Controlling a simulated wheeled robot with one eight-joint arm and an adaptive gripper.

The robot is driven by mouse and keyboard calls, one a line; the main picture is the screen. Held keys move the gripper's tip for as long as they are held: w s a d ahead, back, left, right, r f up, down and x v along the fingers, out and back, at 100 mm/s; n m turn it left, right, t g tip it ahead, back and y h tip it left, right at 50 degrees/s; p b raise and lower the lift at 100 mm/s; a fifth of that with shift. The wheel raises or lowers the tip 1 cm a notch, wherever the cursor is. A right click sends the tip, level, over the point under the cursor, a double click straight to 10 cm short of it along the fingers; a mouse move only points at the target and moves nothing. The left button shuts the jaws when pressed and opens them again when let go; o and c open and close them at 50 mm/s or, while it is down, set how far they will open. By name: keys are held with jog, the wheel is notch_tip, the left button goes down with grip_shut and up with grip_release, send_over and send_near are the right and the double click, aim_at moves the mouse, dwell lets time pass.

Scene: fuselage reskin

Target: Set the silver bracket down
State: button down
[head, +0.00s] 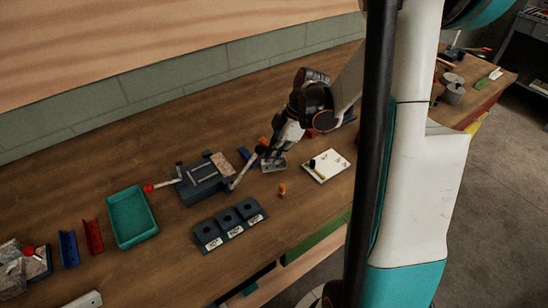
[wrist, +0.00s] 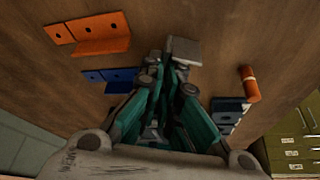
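The silver bracket (head: 274,166) is at the tips of my gripper (head: 271,155), low over the wooden bench. In the wrist view my gripper (wrist: 165,68) has its fingers close together, and the bracket's flat grey plate (wrist: 185,51) sticks out just beyond them. The fingers appear shut on the bracket's other part, which they hide. I cannot tell whether the bracket touches the bench. A blue bracket (head: 245,156) and an orange bracket (head: 263,142) lie left of and behind it; the wrist view shows the orange one (wrist: 90,36) and the blue one (wrist: 108,78) too.
A grey vise-like fixture (head: 203,184) stands left, with a dark three-hole block (head: 230,228) in front. A white plate (head: 329,174) lies right. A teal tray (head: 130,225) is farther left. Bare wood surrounds the bracket's front.

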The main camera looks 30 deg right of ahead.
notch_tip(320, 180, up, 18)
jog(key=p, duration=0.6)
jog(key=shift+r, duration=0.25)
